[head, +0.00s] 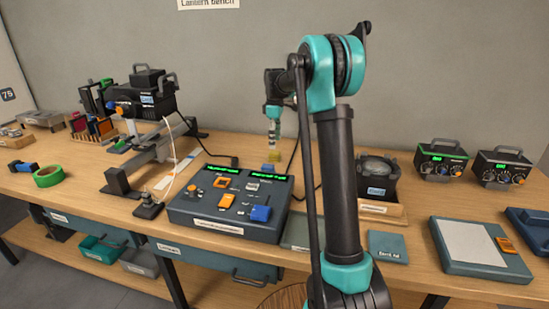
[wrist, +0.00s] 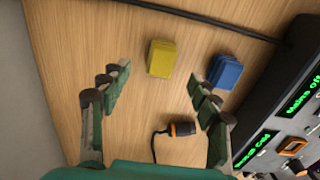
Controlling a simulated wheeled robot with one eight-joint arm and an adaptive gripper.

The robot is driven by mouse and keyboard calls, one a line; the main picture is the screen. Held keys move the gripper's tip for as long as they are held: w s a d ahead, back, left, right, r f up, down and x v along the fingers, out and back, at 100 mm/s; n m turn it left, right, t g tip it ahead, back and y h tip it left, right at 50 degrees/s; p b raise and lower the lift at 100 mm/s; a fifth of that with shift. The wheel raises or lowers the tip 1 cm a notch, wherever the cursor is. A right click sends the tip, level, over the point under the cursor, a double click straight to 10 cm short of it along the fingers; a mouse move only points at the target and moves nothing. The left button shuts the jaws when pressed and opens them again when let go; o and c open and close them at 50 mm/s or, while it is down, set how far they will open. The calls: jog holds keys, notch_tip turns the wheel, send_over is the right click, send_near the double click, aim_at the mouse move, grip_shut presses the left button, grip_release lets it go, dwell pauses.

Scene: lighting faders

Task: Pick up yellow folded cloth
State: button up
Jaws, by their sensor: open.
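The yellow folded cloth (wrist: 162,59) lies on the wooden bench top in the wrist view, near the upper middle. In the head view a small yellow patch of the cloth (head: 271,156) shows behind the control console, below my gripper. My gripper (wrist: 157,85) is open and empty, with its two fingers spread wide to either side. The yellow cloth lies ahead of the gap between the fingertips, apart from both. In the head view my gripper (head: 272,138) hangs pointing down above the cloth, and its fingers are small and hard to make out there.
A blue folded cloth (wrist: 225,72) lies right of the yellow one, close to my right fingertip. A black and orange plug (wrist: 182,129) with a cable lies between the fingers. A black cable (wrist: 200,20) crosses beyond the cloths. The console (head: 228,205) stands close by.

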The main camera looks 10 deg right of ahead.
aim_at(275, 152)
jog(key=shift+s+f, duration=0.1)
jog(key=shift+f, duration=3.35)
jog(key=c, duration=1.1)
jog(key=shift+c, duration=0.2)
notch_tip(275, 152, up, 20)
